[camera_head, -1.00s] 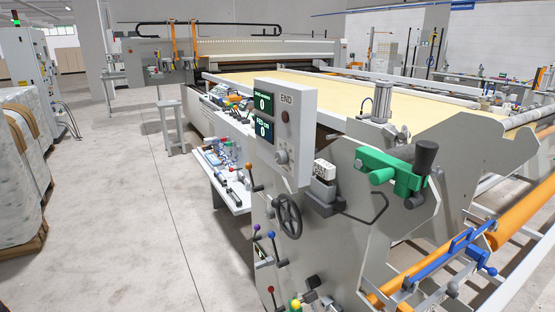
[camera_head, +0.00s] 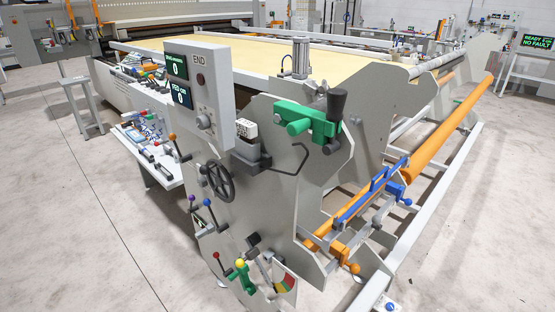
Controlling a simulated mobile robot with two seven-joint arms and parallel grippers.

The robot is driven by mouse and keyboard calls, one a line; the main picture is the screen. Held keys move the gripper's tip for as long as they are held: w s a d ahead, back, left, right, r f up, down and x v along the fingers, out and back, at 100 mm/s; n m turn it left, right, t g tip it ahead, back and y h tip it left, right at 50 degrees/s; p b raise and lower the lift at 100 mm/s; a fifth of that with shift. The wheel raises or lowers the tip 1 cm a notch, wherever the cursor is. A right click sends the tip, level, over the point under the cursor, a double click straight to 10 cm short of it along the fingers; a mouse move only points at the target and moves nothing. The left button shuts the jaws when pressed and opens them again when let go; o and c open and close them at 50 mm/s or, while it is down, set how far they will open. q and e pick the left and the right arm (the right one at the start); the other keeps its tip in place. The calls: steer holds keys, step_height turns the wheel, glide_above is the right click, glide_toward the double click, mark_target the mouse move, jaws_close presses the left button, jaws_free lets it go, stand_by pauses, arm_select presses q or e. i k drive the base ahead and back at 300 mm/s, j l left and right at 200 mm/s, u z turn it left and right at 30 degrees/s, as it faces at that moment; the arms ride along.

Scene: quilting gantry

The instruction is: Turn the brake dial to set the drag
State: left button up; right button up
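A gauge plate with red, yellow and green bands (camera_head: 285,281) sits low on the grey end frame, near the bottom of the view. Beside it are a black knob or handle (camera_head: 252,241) and a green fitting with a yellow ball (camera_head: 241,275). A round grey knob (camera_head: 204,122) is on the END control box (camera_head: 222,104). I cannot tell for certain which of these is the brake dial. Neither of my grippers shows in the head view.
A black handwheel (camera_head: 218,181) and ball-topped levers are on the end frame (camera_head: 262,195). A green clamp (camera_head: 300,124) sits above. Blue clamps (camera_head: 372,192) and an orange roller (camera_head: 437,130) extend right. A tool shelf (camera_head: 145,150) stands left. The floor (camera_head: 75,230) at front left is clear.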

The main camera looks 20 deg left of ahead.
mark_target(203, 123)
steer(key=k+j+u, duration=0.25)
steer(key=j, duration=0.15)
steer(key=j+u, duration=0.25)
steer(key=j, duration=0.15)
steer(key=k+j+u, duration=0.1)
steer(key=j+u, duration=0.15)
steer(key=j, duration=0.15)
